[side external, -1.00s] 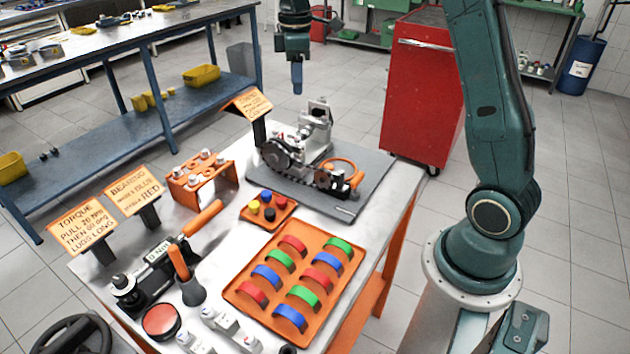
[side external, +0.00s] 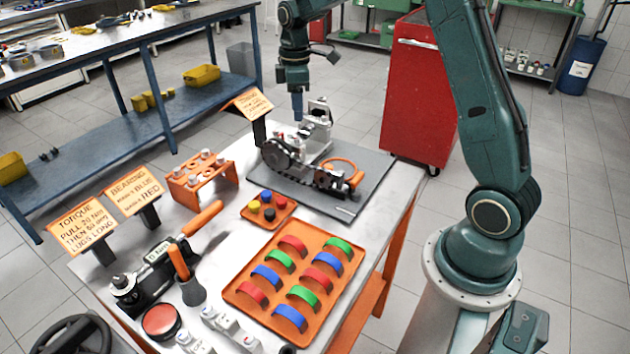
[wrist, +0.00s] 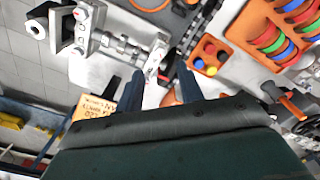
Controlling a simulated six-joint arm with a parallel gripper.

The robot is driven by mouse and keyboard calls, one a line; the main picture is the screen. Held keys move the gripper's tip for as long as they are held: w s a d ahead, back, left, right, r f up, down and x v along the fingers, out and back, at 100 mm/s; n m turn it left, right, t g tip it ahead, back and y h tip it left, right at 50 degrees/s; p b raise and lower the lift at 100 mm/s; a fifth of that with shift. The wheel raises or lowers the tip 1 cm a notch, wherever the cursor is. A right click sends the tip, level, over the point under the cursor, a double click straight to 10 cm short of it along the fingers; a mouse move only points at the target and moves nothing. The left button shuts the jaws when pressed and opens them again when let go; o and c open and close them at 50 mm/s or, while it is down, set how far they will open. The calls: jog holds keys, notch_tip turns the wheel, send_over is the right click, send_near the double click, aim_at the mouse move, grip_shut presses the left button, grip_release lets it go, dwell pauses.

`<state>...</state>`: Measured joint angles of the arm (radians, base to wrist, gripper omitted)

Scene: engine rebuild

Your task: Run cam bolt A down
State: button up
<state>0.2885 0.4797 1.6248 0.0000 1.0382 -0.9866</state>
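The engine assembly (side external: 316,130) stands on a grey mat on the bench, with a dark toothed wheel (side external: 279,155) at its near left. In the wrist view the engine's metal parts (wrist: 120,45) lie just beyond my fingertips, at upper left. I cannot pick out cam bolt A in either view. My gripper (side external: 298,118) points down just above the back of the engine. In the wrist view my gripper (wrist: 162,76) has its two fingers well apart, with nothing held between them. Whether the fingers touch the engine is unclear.
A sign (side external: 249,102) stands close left of the engine. An orange ring-shaped part (side external: 343,166) lies at its right. Nearer are an orange rack (side external: 190,190), a small peg tray (side external: 284,215) and an orange tray (side external: 238,292) of coloured shells. A torque wrench (side external: 160,262) lies front left.

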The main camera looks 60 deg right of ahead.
aim_at(298, 138)
notch_tip(298, 138, down, 7)
jog(key=shift+f, duration=0.2)
dwell(0.4)
grip_shut()
